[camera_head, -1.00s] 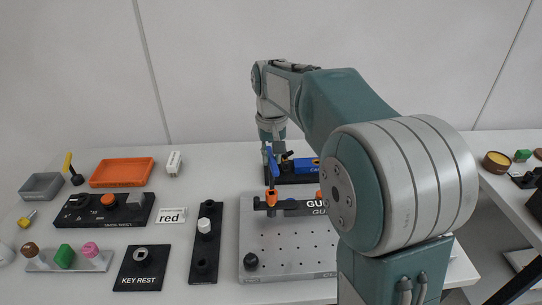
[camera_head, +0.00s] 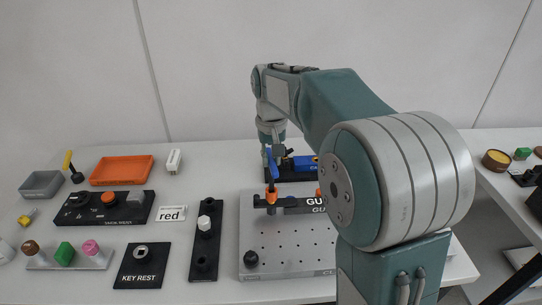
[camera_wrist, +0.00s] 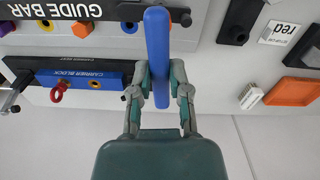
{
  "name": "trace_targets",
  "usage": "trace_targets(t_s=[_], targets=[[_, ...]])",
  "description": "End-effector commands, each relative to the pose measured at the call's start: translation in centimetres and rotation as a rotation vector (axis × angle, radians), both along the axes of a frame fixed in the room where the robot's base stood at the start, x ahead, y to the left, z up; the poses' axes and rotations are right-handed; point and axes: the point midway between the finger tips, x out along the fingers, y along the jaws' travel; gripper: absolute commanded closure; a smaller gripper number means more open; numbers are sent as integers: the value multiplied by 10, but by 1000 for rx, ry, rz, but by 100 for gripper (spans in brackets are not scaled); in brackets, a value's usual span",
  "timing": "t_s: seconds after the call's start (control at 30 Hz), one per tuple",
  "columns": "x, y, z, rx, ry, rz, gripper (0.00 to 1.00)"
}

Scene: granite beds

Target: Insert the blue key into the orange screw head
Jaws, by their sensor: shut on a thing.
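The blue key (camera_head: 271,164) hangs upright below my gripper (camera_head: 268,150). In the wrist view, the two fingers of my gripper (camera_wrist: 160,80) are shut on the blue key (camera_wrist: 157,40) from both sides. An orange screw head (camera_head: 271,194) stands at the left end of the black guide bar (camera_head: 296,204), directly below the key. A second orange screw head (camera_wrist: 81,29) shows along the bar.
The guide bar lies on a grey perforated plate (camera_head: 290,262). A black key rest (camera_head: 141,268), an orange tray (camera_head: 122,171) and a black knob panel (camera_head: 104,207) lie to the left.

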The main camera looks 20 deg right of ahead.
Motion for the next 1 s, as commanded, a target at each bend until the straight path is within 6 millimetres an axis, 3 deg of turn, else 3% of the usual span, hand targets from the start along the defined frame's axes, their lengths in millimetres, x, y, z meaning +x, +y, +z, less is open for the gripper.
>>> trace_targets(t_s=[1.0], targets=[[0,0,-19,0,1,0,100]])
